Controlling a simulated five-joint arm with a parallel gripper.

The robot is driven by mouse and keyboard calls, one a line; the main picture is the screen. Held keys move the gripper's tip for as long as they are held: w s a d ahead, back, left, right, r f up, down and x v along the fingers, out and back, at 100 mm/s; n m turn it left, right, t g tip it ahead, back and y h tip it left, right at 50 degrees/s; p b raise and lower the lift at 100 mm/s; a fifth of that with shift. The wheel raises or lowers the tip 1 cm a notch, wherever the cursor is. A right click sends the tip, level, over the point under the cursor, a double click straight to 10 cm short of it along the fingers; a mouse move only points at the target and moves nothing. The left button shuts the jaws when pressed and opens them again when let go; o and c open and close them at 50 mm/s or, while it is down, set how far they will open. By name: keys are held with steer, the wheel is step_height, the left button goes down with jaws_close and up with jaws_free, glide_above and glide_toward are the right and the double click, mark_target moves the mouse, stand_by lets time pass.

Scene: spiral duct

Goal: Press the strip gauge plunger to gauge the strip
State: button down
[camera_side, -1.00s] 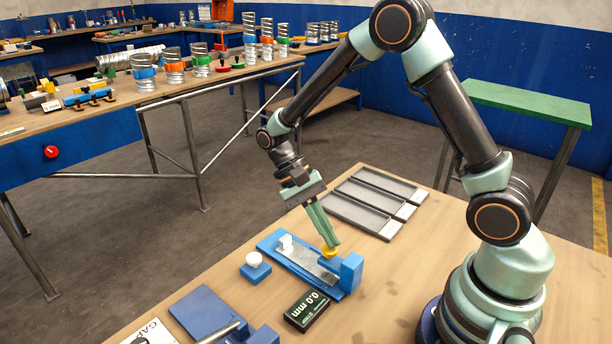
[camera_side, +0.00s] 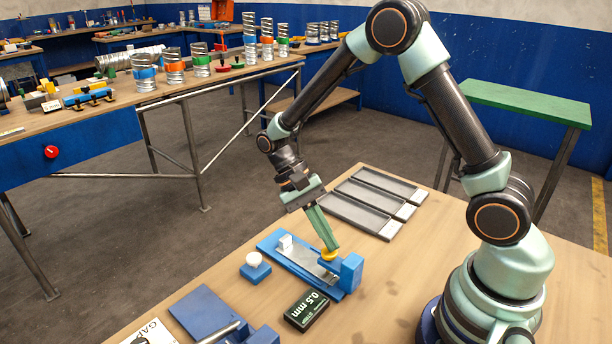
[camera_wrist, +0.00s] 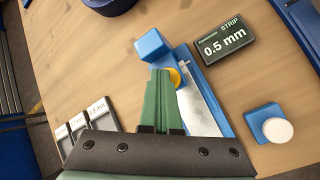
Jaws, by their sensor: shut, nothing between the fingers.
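The strip gauge is a blue fixture (camera_side: 345,272) on the wooden table, with a silver metal strip (camera_side: 300,260) lying along it. Its yellow plunger (camera_side: 329,255) sits at the strip's right end; in the wrist view the plunger (camera_wrist: 175,77) is partly hidden by my fingers. My gripper (camera_side: 333,246) is shut and empty, its green fingertips tilted down onto the plunger and appearing to touch it. In the wrist view my gripper (camera_wrist: 161,75) covers part of the strip (camera_wrist: 200,108). The black display (camera_side: 307,310) reads 0.5 mm; it also shows in the wrist view (camera_wrist: 222,42).
A blue block with a white button (camera_side: 255,264) stands left of the gauge. Grey trays (camera_side: 365,205) with pale end labels lie behind it. A blue fixture with a metal rod (camera_side: 215,315) and a printed card (camera_side: 150,334) are at the front left.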

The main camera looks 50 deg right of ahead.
steer(key=shift+r, duration=1.2)
steer(key=shift+r, duration=2.5)
step_height(320, 180, up, 10)
steer(key=s+d+n+t, duration=0.1)
steer(key=n+t, duration=0.6)
steer(key=t, duration=0.6)
steer(key=shift+d+n, duration=0.35)
steer(key=shift+n, duration=0.05)
